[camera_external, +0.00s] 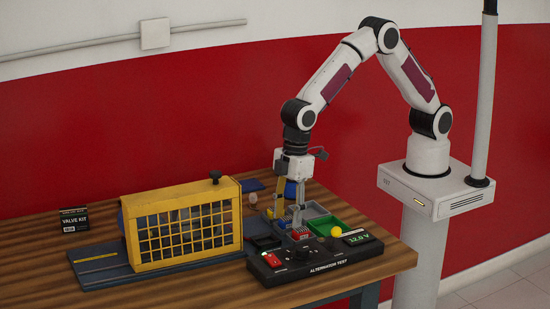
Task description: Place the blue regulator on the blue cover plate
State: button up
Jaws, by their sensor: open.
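My gripper (288,216) points down over the parts trays on the wooden table, with its fingers apart. A small dark-blue thing (291,189) shows at the upper part of the fingers. It may be the blue regulator, but I cannot tell whether it is between the fingers or behind them. A flat dark-blue piece (252,185) lies behind the yellow cage's right end and may be the blue cover plate. The fingers hide part of the trays.
A yellow cage (185,228) on a grey-blue base stands left of my gripper. The black alternator test panel (310,262) lies in front. A green tray (326,225), a yellow ball (336,231) and a red part (300,233) are close by. A valve kit box (74,219) stands far left.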

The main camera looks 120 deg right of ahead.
aim_at(286, 218)
grip_shut()
jog(key=shift+d+r, duration=0.1)
jog(key=shift+r, duration=0.1)
dwell(0.4)
jog(key=shift+r, duration=1.5)
jog(key=shift+s+r, duration=0.15)
jog(key=s, duration=1.7)
jog(key=shift+s, duration=0.35)
